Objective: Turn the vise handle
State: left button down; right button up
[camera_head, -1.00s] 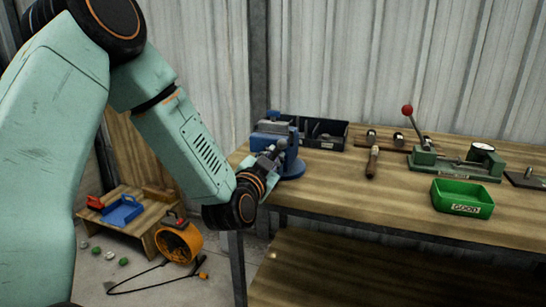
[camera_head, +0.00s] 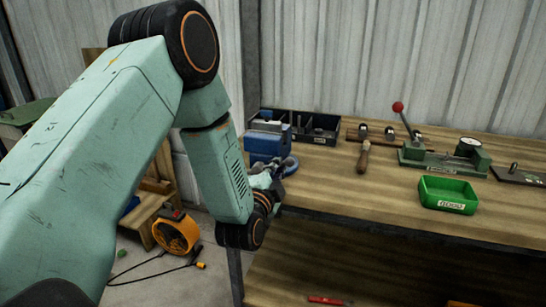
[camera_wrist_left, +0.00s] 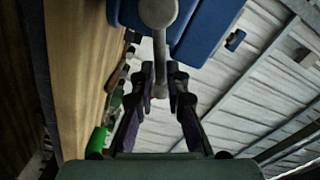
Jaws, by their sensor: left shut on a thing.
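The blue vise (camera_head: 268,138) is mounted at the left end of the wooden workbench, and part of it also shows at the top of the left wrist view (camera_wrist_left: 212,25). Its grey metal handle (camera_wrist_left: 158,14) hangs between the fingers in the left wrist view. My left gripper (camera_wrist_left: 165,78) is shut on this handle, its two dark fingers on either side of the bar. In the head view my left gripper (camera_head: 274,178) is at the front of the vise, small and partly hidden by my arm. My right gripper is not in view.
On the bench (camera_head: 400,215) are a black divided bin (camera_head: 322,136), a wooden-handled tool (camera_head: 364,157), a green press with a red-knobbed lever (camera_head: 440,157) and a green tray (camera_head: 447,194).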

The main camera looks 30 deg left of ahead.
pick_arm(q)
jog(key=shift+a+f+m+p, duration=0.1)
jog(key=shift+f+m+p, duration=0.85)
jog(key=shift+m, duration=0.8)
jog(key=shift+f+m+p, duration=0.9)
jog(key=shift+m, duration=0.9)
jog(key=shift+a+f+m+p, duration=0.1)
jog(key=shift+f+m+p, duration=0.85)
jog(key=shift+m, duration=0.8)
jog(key=shift+f, duration=0.1)
jog(key=c, duration=1.3)
grip_release()
jog(key=shift+c, duration=0.2)
jog(key=v, duration=1.2)
